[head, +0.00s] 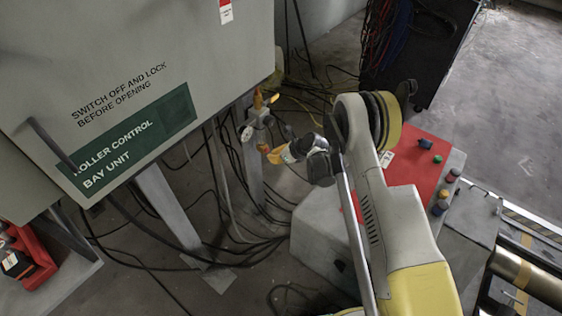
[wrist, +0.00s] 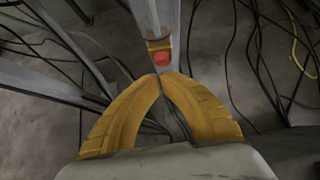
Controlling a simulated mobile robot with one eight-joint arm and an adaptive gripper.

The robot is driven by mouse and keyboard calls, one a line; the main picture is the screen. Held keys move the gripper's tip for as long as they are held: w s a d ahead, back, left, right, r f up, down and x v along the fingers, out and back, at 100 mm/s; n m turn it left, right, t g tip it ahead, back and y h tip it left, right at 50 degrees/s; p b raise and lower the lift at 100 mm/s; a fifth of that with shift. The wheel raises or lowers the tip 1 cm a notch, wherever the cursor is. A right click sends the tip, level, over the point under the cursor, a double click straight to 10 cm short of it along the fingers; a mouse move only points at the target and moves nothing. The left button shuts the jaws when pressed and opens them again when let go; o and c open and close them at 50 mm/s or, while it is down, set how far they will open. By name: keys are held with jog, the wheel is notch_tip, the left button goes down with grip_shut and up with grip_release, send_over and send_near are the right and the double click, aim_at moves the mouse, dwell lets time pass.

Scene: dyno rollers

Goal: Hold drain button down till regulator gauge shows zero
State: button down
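The regulator (head: 262,112) is mounted on a grey post under the control cabinet, small in the head view. A pale round part on it (head: 247,133) may be the gauge; no reading can be made out. In the wrist view a red button (wrist: 160,57) sits at the end of a clear or grey bowl (wrist: 157,20) with an orange-brown band. My gripper (wrist: 160,76) has its yellow fingers together at the tips, with nothing seen between them. The tips are right beside the red button; I cannot tell whether they touch. In the head view my gripper (head: 267,152) is just below the regulator.
The grey control cabinet (head: 215,50) hangs above and left. Black cables (head: 235,250) run over the floor and around the posts. A grey block with a red top (head: 425,150) stands right, behind my arm. A red bin (head: 35,262) is at lower left.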

aim_at(267, 150)
jog(key=shift+w+a, duration=0.25)
jog(key=shift+a, duration=0.05)
jog(key=shift+w+a, duration=0.1)
jog(key=shift+w+a, duration=0.5)
jog(key=shift+a, duration=0.1)
dwell(0.7)
